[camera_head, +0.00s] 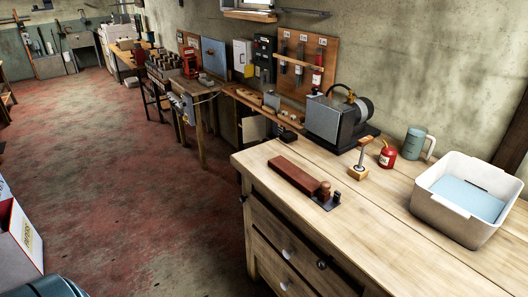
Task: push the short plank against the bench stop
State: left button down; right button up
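A short reddish-brown plank (294,172) lies flat on the light wooden workbench (385,225), near its front left edge. A small brown block (324,188) stands at the plank's near right end. Beside that block is a dark metal plate with a small upright post (336,197), which looks like the bench stop. The block sits between the plank and the post. I cannot tell whether the plank's end touches the block or the plate. Neither of my grippers shows in the head view.
A grey machine (336,120), a small wooden-based stand (359,160), a red oil can (387,155), a grey-blue mug (415,143) and a white tub (450,215) stand behind and right of the plank. The bench front has drawers with knobs. Red floor lies open to the left.

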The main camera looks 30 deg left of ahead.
aim_at(308, 184)
jog(key=i+j+z, duration=0.2)
jog(key=j, duration=0.95)
jog(key=k+j+z, duration=0.2)
jog(key=j, duration=0.9)
jog(key=j+z, duration=0.2)
jog(key=j, duration=1)
